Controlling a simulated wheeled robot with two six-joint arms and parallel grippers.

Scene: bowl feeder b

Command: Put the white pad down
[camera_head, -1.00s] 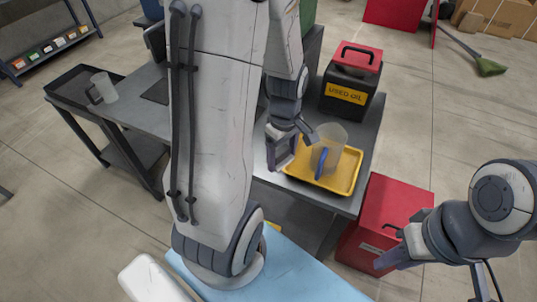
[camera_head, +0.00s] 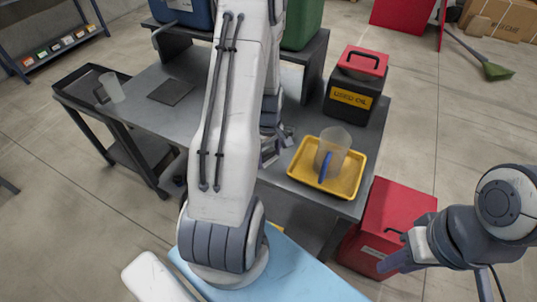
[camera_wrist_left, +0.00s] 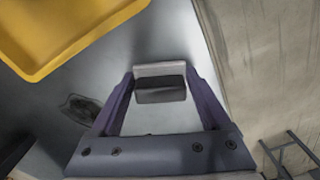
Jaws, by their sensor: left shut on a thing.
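My left gripper (camera_head: 270,158) is over the grey table (camera_head: 180,122), just left of the yellow tray (camera_head: 351,190), partly hidden behind my own arm in the head view. In the left wrist view, the left gripper (camera_wrist_left: 161,88) is shut on a small block-like pad (camera_wrist_left: 160,70), pale on its upper part and dark grey below. I cannot tell whether the pad touches the tabletop. The pad cannot be made out in the head view. My right gripper (camera_head: 393,262) is at the lower right by the red box, and its jaw opening is unclear.
A clear jug with a blue handle (camera_head: 333,152) stands in the yellow tray. A black "USED OIL" box (camera_head: 350,103) with a red lid is behind it. A dark square mat (camera_head: 171,92) lies on the table's left. A red box (camera_head: 388,212) stands on the floor.

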